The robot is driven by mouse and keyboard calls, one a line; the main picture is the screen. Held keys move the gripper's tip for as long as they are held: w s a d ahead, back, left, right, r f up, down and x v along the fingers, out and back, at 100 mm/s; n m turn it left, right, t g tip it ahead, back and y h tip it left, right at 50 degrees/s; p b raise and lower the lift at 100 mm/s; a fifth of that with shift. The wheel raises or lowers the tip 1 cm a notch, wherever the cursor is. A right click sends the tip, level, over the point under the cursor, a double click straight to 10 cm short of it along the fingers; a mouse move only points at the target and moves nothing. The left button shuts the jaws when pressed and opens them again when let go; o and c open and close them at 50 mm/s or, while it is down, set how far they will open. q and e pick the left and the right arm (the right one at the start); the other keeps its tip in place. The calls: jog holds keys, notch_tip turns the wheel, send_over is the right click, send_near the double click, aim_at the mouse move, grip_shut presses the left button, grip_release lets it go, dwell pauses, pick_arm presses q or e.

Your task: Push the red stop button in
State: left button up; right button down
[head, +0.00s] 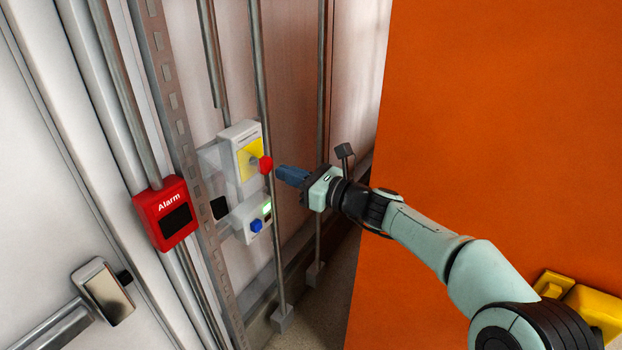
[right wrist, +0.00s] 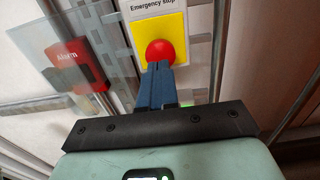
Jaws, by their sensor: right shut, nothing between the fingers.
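The red stop button (head: 266,165) stands out from a yellow plate (head: 247,157) on a white box fixed to the wall, left of centre in the head view. In the right wrist view the red button (right wrist: 160,52) sits on its yellow plate under an "Emergency stop" label (right wrist: 153,6). My right gripper (head: 279,171) is shut and empty, its blue fingers pointing at the button. In the head view a small gap shows between fingertips and button. In the right wrist view the fingertips (right wrist: 159,66) overlap the button's lower edge. My left gripper is not in view.
A white box with a blue button (head: 256,226) and a green light sits just below. A red Alarm box (head: 165,213) is to the left. Vertical metal pipes (head: 267,110) run close by. A large orange panel (head: 490,130) fills the right side. A door handle (head: 103,291) is lower left.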

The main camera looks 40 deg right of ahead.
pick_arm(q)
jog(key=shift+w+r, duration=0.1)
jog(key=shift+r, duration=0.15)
pick_arm(e)
jog(key=shift+x, duration=1.15)
